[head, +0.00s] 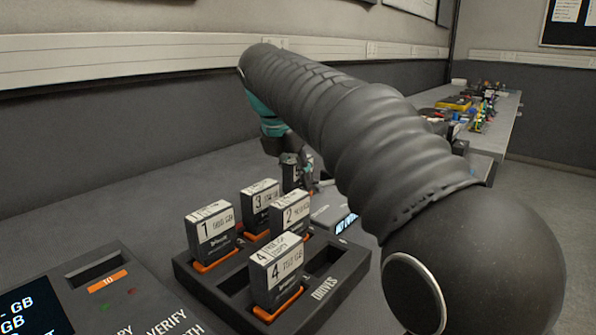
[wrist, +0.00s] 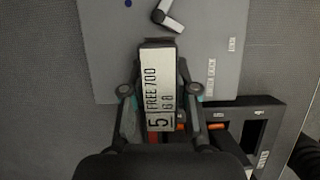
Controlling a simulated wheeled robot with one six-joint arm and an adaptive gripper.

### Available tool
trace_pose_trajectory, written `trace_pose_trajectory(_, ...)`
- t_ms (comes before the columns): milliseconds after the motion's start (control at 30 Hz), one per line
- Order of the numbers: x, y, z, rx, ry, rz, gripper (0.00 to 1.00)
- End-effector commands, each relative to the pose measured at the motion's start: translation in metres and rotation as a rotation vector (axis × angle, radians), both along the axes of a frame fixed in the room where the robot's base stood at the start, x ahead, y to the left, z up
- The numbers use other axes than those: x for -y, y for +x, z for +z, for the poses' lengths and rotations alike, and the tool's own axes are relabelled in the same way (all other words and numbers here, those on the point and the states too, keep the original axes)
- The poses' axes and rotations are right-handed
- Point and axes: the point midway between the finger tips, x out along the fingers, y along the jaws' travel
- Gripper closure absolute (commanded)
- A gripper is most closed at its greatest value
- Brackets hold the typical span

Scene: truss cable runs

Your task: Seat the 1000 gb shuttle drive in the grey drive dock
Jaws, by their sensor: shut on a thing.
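My gripper (head: 304,178) is shut on a dark drive (head: 289,170) behind the drive rack. In the wrist view the drive (wrist: 160,92) lies between the two fingers, and its white label reads 5 and "FREE 700 GB". A light grey plate (wrist: 107,55) lies beyond and below it, with small lettering that seems to include "DOCK" and a small lever (wrist: 172,22). Whether the drive touches the plate is unclear. The black rack (head: 213,292), marked DRIVES, holds upright drives 1 (head: 211,232), 2 (head: 291,213), 3 (head: 261,204) and 4 (head: 277,277). Their capacities are hard to read.
The rack has an empty slot (head: 322,262) at its right. A console (head: 120,290) with a screen and an orange TO label stands at the left front. A cluttered bench (head: 480,110) stands at far right.

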Motion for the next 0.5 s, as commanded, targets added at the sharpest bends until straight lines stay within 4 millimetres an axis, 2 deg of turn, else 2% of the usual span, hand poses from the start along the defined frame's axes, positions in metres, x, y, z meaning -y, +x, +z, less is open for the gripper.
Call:
trace_pose_trajectory(467,0.0000,0.0000,-0.0016,0.001,0.000,0.000,1.00)
trace_pose_trajectory(500,0.0000,0.0000,-0.0017,0.001,0.000,0.000,0.61)
